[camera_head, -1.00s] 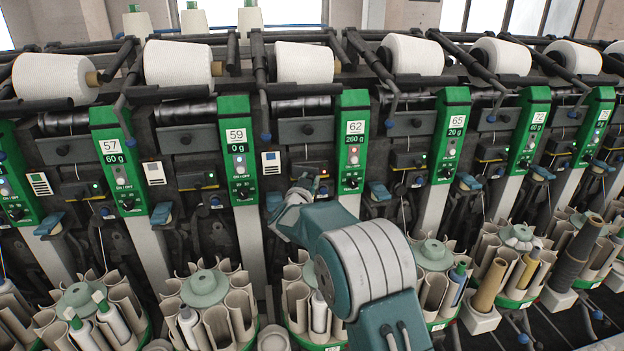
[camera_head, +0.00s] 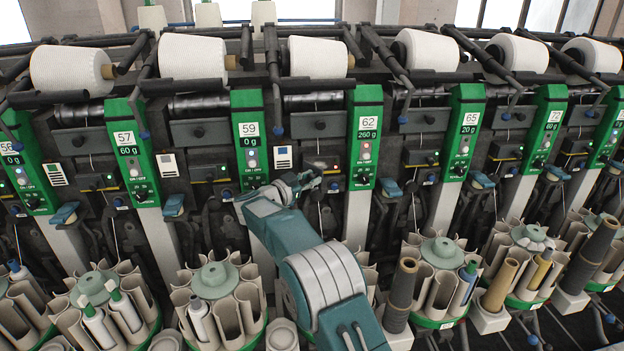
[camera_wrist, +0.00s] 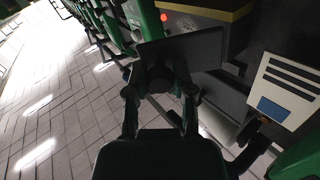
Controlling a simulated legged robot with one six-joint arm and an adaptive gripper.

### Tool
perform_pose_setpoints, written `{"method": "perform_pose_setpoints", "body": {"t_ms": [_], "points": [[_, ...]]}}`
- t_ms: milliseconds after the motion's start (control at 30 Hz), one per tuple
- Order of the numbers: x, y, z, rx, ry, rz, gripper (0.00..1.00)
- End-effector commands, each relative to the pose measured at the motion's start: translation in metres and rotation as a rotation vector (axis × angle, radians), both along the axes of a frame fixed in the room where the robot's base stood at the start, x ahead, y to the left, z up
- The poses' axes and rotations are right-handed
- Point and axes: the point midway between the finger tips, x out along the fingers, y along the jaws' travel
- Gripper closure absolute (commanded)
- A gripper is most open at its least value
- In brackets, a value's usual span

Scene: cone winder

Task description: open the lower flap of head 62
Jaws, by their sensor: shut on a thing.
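The green panel of head 62 (camera_head: 366,140) shows a 62 label and a 260 g display near the middle of the head view. My gripper (camera_head: 308,182) is just left of its lower part, in front of the dark unit. In the wrist view my gripper (camera_wrist: 160,88) has its two fingers on a dark flat rectangular plate, the lower flap (camera_wrist: 185,50), and is shut on it. The flap stands out tilted in front of the dark machine body. In the head view, my gripper and wrist hide most of the flap.
The green panel of head 59 (camera_head: 250,137) stands left of my arm, head 65 (camera_head: 465,132) to the right. Round bobbin magazines (camera_head: 216,281) line the front below. A white card (camera_wrist: 287,88) is right of the flap. Tiled floor (camera_wrist: 60,120) lies open at left.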

Motion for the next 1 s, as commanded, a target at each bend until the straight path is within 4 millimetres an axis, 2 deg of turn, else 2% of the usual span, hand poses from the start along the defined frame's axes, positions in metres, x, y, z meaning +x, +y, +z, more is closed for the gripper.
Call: {"method": "perform_pose_setpoints", "body": {"t_ms": [400, 433, 467, 500, 867, 1000], "points": [[0.0007, 0.0026, 0.0027, 0.001, -0.005, 0.001, 1.0], [0.0007, 0.0026, 0.0027, 0.001, -0.005, 0.001, 0.63], [0.0007, 0.0025, 0.0028, 0.001, -0.005, 0.001, 0.5], [0.0006, 0.0024, 0.0028, 0.001, -0.005, 0.001, 0.32], [-0.0002, 0.0001, 0.0015, 0.002, -0.002, -0.003, 0.32], [-0.0071, 0.0075, 0.0015, 0.001, -0.002, -0.002, 0.32]]}}
